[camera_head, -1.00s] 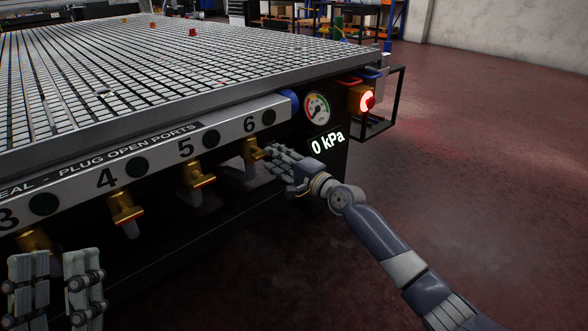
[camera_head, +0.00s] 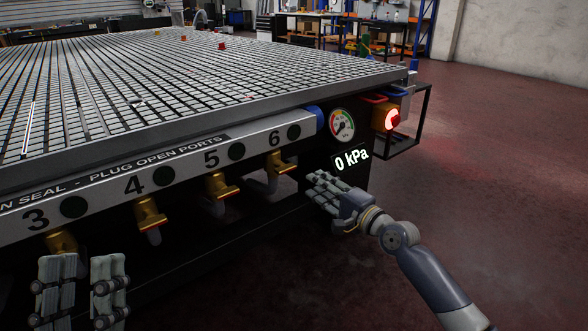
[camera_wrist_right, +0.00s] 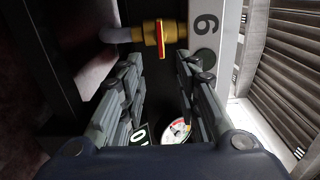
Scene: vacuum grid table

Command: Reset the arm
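My right gripper (camera_head: 325,188) is open and empty, in front of the panel just below the 0 kPa display (camera_head: 352,160). It is to the right of the yellow valve under port 6 (camera_head: 280,164) and apart from it. In the right wrist view, the two fingers (camera_wrist_right: 160,65) are spread with nothing held. The port 6 valve with its red-edged handle (camera_wrist_right: 161,38) lies beyond the fingertips. My left gripper (camera_head: 83,262) is at the bottom left, with its fingers apart and nothing seen between them, near the port 3 valve (camera_head: 61,242).
The slotted vacuum table (camera_head: 200,85) fills the left and middle. Yellow valves under port 5 (camera_head: 221,186) and port 4 (camera_head: 149,214) stick out from its front. A pressure gauge (camera_head: 342,125) and a lit red button (camera_head: 392,118) are at the corner. The floor at right is clear.

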